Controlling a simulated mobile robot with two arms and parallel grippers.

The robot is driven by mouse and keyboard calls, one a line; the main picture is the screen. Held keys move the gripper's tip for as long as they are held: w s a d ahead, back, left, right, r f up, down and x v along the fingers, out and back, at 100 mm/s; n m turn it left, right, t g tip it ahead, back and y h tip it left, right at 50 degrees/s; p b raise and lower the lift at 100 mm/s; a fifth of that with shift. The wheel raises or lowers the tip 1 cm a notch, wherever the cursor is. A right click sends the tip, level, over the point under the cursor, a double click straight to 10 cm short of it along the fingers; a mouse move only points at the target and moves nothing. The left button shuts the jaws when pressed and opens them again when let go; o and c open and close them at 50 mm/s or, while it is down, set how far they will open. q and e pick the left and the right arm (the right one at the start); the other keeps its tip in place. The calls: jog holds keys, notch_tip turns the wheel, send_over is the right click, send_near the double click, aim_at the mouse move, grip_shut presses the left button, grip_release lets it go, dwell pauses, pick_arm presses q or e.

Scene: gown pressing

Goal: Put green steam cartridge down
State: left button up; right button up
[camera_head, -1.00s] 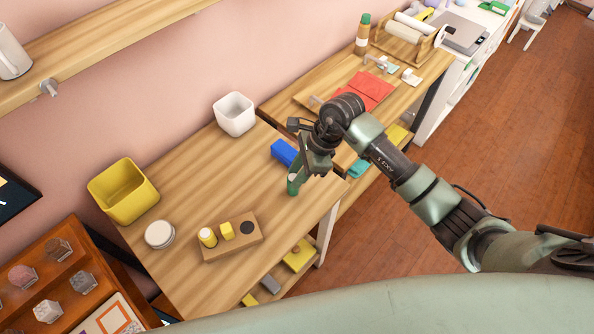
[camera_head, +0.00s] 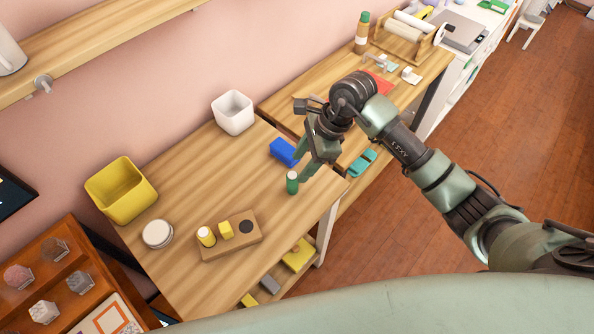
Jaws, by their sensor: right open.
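The green steam cartridge (camera_head: 292,183) stands upright on the wooden table (camera_head: 190,190), close to its right front part. It is a small green cylinder with a pale top. My right gripper (camera_head: 307,166) is open just above and to the right of the cartridge, with its fingers pointing down. The cartridge's top shows clear of the fingers; whether a finger still touches it I cannot tell. My left gripper is out of view.
A blue block (camera_head: 283,152) lies just behind the cartridge. A white bin (camera_head: 233,112), yellow bin (camera_head: 121,190) and round tin (camera_head: 157,233) stand further left. The table's middle is clear.

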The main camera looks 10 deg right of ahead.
jog(key=b+v, duration=0.1)
jog(key=v, duration=0.6)
jog(key=shift+d+r, duration=0.2)
jog(key=shift+r, duration=0.2)
